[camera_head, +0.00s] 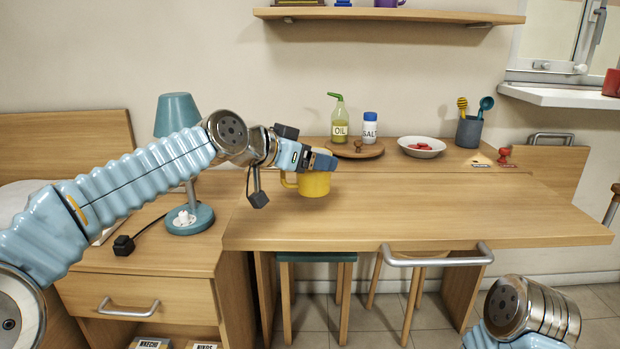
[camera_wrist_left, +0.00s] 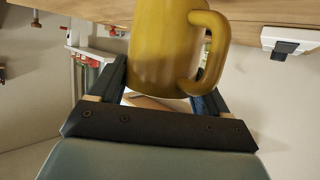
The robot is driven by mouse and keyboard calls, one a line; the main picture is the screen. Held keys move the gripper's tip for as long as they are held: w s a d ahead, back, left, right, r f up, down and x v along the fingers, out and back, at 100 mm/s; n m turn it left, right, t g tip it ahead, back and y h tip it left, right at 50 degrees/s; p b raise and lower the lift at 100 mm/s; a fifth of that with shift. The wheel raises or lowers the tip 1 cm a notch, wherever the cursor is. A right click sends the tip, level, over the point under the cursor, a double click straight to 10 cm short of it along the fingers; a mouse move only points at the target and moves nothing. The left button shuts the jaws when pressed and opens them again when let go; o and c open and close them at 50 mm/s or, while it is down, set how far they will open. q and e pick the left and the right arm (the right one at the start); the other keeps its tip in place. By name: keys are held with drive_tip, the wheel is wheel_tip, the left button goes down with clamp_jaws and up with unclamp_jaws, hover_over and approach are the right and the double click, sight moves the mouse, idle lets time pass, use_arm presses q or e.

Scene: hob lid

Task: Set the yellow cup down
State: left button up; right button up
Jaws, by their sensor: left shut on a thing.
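The yellow cup (camera_head: 314,184) is at the left part of the wooden table (camera_head: 420,215), with its handle pointing left in the head view. My left gripper (camera_head: 322,161) is shut on the cup from above and behind its rim. In the left wrist view the cup (camera_wrist_left: 165,50) sits between the two fingers of my left gripper (camera_wrist_left: 160,85), with its handle at the right. I cannot tell whether the cup's base touches the table. My right gripper is out of view; only part of my right arm shows at the lower right.
A round wooden board (camera_head: 357,149) carries an oil bottle (camera_head: 339,121) and a salt jar (camera_head: 370,127). A white bowl (camera_head: 421,147) and a utensil pot (camera_head: 469,131) stand farther right. A blue lamp (camera_head: 190,215) stands left.

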sight(309, 173)
use_arm(q)
drive_tip(key=shift+a+f+b, duration=0.1)
drive_tip(key=shift+f+b, duration=0.35)
drive_tip(key=shift+f, duration=1.25)
drive_tip(key=o, duration=1.1)
drive_tip(key=shift+o, duration=0.2)
drive_tip(key=shift+r, duration=0.25)
drive_tip(key=b+v, duration=0.1)
drive_tip(key=v, duration=1.1)
drive_tip(key=shift+b, duration=0.3)
drive_tip(key=shift+f, duration=0.1)
